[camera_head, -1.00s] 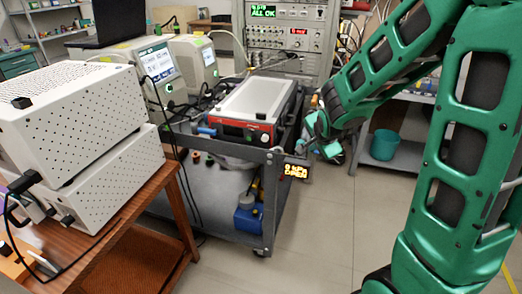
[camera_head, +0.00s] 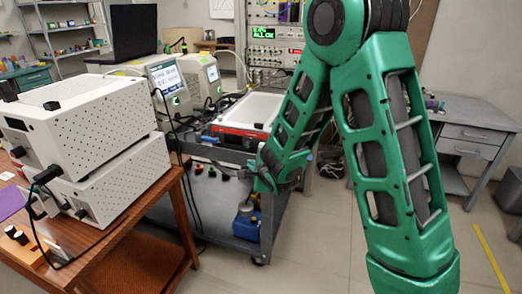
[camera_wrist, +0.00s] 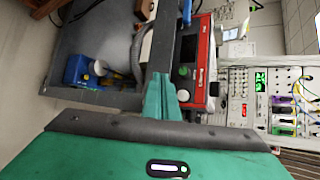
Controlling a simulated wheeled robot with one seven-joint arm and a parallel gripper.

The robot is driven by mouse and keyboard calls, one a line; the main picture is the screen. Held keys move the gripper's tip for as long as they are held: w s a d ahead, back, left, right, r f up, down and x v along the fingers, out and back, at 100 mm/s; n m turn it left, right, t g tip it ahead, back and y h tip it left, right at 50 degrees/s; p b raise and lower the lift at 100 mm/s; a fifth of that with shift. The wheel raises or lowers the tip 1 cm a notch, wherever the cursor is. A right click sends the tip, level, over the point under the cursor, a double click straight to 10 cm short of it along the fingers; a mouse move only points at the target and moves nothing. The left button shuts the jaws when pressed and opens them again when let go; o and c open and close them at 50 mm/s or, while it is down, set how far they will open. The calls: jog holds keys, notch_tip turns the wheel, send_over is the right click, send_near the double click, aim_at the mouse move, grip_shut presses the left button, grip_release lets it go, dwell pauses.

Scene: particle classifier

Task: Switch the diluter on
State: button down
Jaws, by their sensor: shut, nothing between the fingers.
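No label that I can read names the diluter. My gripper (camera_head: 258,180) is in front of the cart's near right corner, apart from the red-fronted box as far as I can tell. In the wrist view my gripper's closed fingers (camera_wrist: 162,90) overlap the cart's edge and point toward the area beside the red front. Nothing is between them.
Two stacked white perforated boxes (camera_head: 85,125) stand on a wooden table (camera_head: 130,218) at left. Two screened instruments (camera_head: 165,85) stand behind the cart (camera_head: 232,240). An instrument rack (camera_head: 272,45) is at the back. Floor at right is clear.

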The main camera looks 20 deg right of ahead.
jog(key=shift+d, duration=0.1)
jog(key=w+d, duration=0.5)
jog(key=w, duration=0.2)
dwell(0.4)
jog(key=shift+w+d, duration=0.1)
dwell(1.9)
jog(key=shift+w+d, duration=0.2)
jog(key=shift+w, duration=0.05)
jog(key=shift+w+d+r, duration=0.1)
jog(key=shift+w+d, duration=0.45)
jog(key=shift+w, duration=0.15)
dwell(1.3)
jog(key=shift+a, duration=0.1)
jog(key=shift+s+a, duration=0.7)
jog(key=shift+s, duration=0.35)
jog(key=shift+s+a, duration=0.75)
jog(key=shift+s, duration=0.3)
jog(key=shift+s+a, duration=0.75)
jog(key=shift+s, duration=0.25)
